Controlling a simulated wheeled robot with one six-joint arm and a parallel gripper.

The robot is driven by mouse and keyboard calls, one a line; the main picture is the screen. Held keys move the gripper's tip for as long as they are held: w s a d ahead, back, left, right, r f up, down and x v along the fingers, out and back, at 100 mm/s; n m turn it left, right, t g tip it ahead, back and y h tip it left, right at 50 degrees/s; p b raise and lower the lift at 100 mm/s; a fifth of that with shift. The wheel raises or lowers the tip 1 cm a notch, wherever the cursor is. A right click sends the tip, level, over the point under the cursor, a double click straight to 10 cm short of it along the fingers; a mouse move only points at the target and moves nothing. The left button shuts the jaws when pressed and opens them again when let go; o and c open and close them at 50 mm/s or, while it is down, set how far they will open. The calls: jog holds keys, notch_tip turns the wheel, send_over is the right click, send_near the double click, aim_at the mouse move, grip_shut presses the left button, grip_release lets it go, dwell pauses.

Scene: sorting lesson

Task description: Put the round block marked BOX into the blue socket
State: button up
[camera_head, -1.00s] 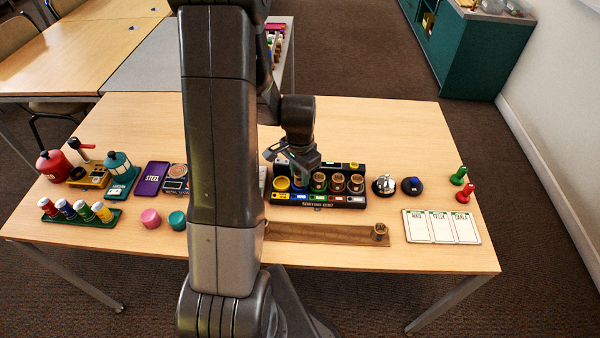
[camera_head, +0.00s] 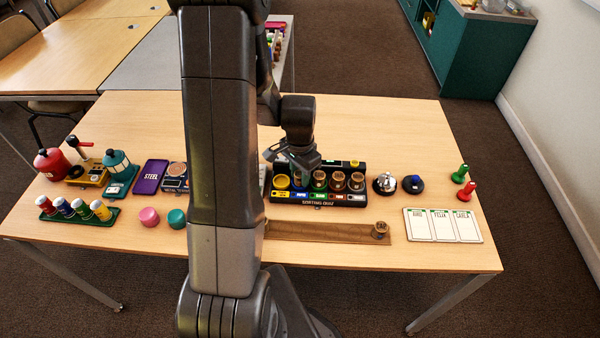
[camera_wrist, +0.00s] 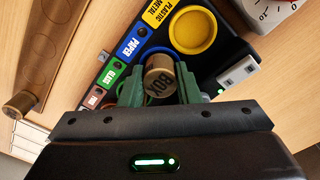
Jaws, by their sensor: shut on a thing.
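The round block marked BOX (camera_wrist: 159,84) is brown with a gold edge. My gripper (camera_wrist: 160,90) is shut on it, with a green finger on each side. The block is at the blue socket (camera_wrist: 158,53), whose blue rim shows behind it in the wrist view. I cannot tell how deep the block sits. In the head view my gripper (camera_head: 302,166) is over the black sorting tray (camera_head: 318,204), at the blue place between the yellow socket and the green one, and it largely hides the block.
The yellow socket (camera_wrist: 192,31) is empty. Other round blocks (camera_head: 338,181) stand in the sockets to the right. A wooden rail (camera_head: 320,232) lies in front with one block (camera_head: 380,229) at its right end. A silver bell (camera_head: 384,183) and white cards (camera_head: 442,225) are on the right.

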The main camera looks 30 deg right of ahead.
jog(key=shift+f, duration=0.15)
jog(key=o, duration=0.7)
jog(key=shift+r, duration=0.2)
jog(key=shift+r+p, duration=3.85)
jog(key=shift+r, duration=1.55)
notch_tip(320, 180, up, 6)
jog(key=p, duration=0.4)
send_over(300, 173)
